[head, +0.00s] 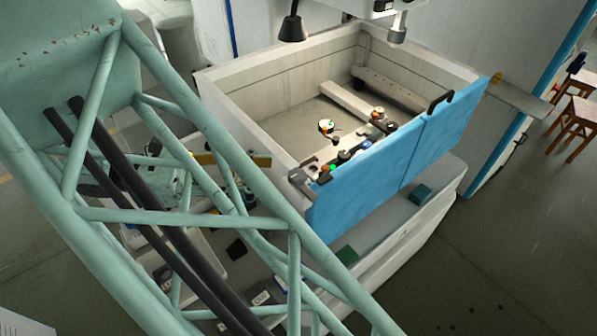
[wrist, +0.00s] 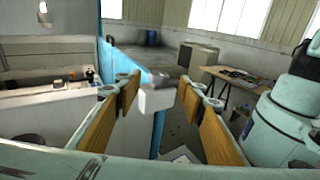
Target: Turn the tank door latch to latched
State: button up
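The blue tank door (head: 370,165) closes the front of the pale tank (head: 262,75). It also shows in the wrist view (wrist: 116,62). A small grey latch (head: 301,178) sits at the door's left end, by the tank corner. In the wrist view a pale grey block with a darker top, which looks like this latch (wrist: 155,98), stands at the door edge. My gripper (wrist: 160,90) is open, its brown-padded fingers either side of that block with gaps showing. In the head view my gripper (head: 248,160) is partly hidden behind teal truss bars. I cannot tell the latch's setting.
A black handle (head: 440,101) sits on the door's top edge. Several small coloured parts lie inside the tank behind the door. A ledge (head: 400,215) with dark green blocks runs below the door. Wooden stools (head: 574,128) stand far right.

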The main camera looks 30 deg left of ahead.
aim_at(298, 173)
jog(key=s+a+t, duration=0.1)
jog(key=s+a, duration=0.1)
jog(key=s+a+f+n+t, duration=0.1)
jog(key=s, duration=0.1)
jog(key=shift+a+f, duration=0.2)
jog(key=shift+a, duration=0.15)
jog(key=shift+d, duration=0.1)
jog(key=shift+p+x, duration=0.7)
jog(key=shift+x, duration=6.15)
jog(key=shift+w, duration=0.1)
jog(key=c, duration=0.8)
